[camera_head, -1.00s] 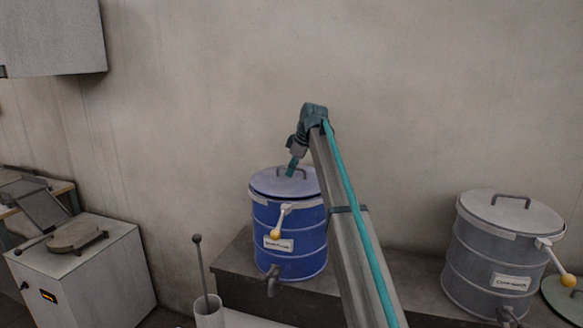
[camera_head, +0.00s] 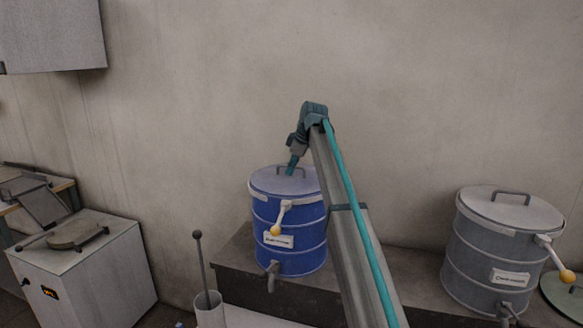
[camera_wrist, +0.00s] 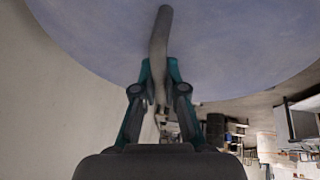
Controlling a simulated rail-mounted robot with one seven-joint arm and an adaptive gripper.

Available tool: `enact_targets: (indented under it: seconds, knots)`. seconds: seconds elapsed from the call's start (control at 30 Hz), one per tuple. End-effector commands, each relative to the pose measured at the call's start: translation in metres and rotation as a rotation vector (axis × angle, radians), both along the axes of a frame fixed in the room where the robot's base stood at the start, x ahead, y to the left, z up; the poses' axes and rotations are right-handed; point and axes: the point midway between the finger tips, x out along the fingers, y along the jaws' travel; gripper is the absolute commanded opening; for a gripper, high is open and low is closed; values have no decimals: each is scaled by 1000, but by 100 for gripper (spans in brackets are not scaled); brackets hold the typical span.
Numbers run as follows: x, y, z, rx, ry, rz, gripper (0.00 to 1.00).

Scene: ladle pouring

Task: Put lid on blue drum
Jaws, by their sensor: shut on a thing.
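The blue drum (camera_head: 290,240) stands on a dark bench left of my arm, with a white label, a tap and a clamp lever with a yellow knob on its front. Its lid (camera_head: 267,180), a pale blue-grey disc with a bar handle (camera_head: 300,170), sits on top of the drum and looks level. My gripper (camera_head: 291,168) is at the lid's handle. In the wrist view, both teal fingers (camera_wrist: 158,75) are shut on the handle (camera_wrist: 161,30), with the lid (camera_wrist: 230,45) filling the upper part. Whether the lid is fully seated cannot be told. My arm hides the drum's right edge.
A grey drum (camera_head: 490,255) with its own lid stands on the bench (camera_head: 245,280) at right, with a green disc (camera_head: 567,293) beside it. A white cabinet (camera_head: 95,270) is at left. A cup holding a rod (camera_head: 209,310) stands in front. A wall is behind.

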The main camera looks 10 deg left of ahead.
Motion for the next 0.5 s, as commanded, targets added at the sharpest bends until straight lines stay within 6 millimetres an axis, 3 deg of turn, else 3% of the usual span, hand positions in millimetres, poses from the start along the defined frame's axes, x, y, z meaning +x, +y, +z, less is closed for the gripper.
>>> enact_targets:
  seconds: [0.37, 0.4, 0.5]
  knots:
    - [0, 0, -1, 1, -1, 0, 0]
    - [0, 0, -1, 1, -1, 0, 12]
    - [0, 0, -1, 1, -1, 0, 29]
